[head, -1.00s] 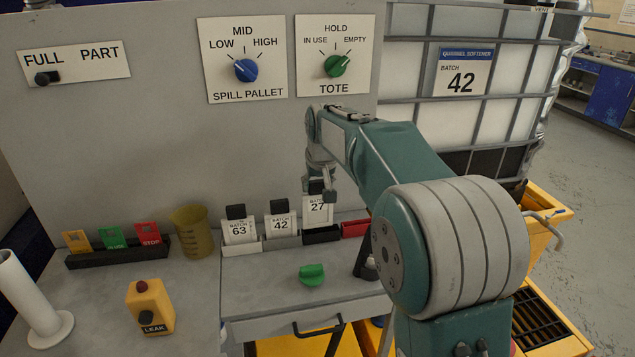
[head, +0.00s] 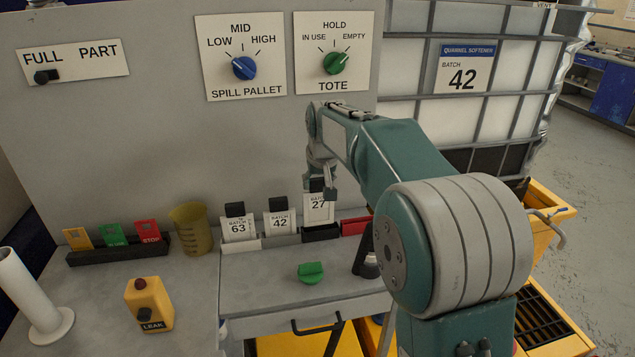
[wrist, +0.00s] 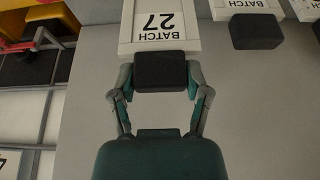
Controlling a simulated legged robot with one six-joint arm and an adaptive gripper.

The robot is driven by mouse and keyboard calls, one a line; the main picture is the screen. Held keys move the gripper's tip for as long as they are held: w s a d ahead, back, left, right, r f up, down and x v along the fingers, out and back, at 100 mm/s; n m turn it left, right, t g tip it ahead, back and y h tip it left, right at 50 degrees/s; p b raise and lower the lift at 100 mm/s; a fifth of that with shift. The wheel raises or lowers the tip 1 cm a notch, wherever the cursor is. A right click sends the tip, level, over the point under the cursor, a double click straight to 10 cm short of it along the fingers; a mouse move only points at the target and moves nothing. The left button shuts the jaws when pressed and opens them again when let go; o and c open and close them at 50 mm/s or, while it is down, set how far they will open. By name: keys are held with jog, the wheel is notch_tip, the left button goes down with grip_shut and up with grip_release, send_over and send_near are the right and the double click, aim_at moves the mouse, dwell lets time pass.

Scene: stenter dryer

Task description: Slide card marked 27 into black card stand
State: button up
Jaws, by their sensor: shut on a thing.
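The card marked 27 (head: 318,208) is white with a black block grip at its top, and it stands upright at the black card stand (head: 321,233). In the head view its lower edge meets the stand; I cannot tell how deep it sits in the slot. My gripper (head: 322,188) is at the top of the card. In the wrist view my gripper (wrist: 161,75) is shut on the black block of the card marked 27 (wrist: 160,25), one finger on each side. The stand is not clearly seen in the wrist view.
A red stand (head: 355,225) is close on the right. A green knob (head: 311,273) lies in front on the grey top. A panel (head: 180,130) rises behind.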

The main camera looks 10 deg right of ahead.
aim_at(321, 191)
jog(key=shift+d, duration=0.25)
dwell(0.8)
jog(key=shift+f, duration=1.95)
jog(key=o, duration=1.2)
jog(key=v, duration=1.1)
jog(key=shift+s+r, duration=0.15)
jog(key=shift+r, duration=0.25)
jog(key=shift+a, duration=0.1)
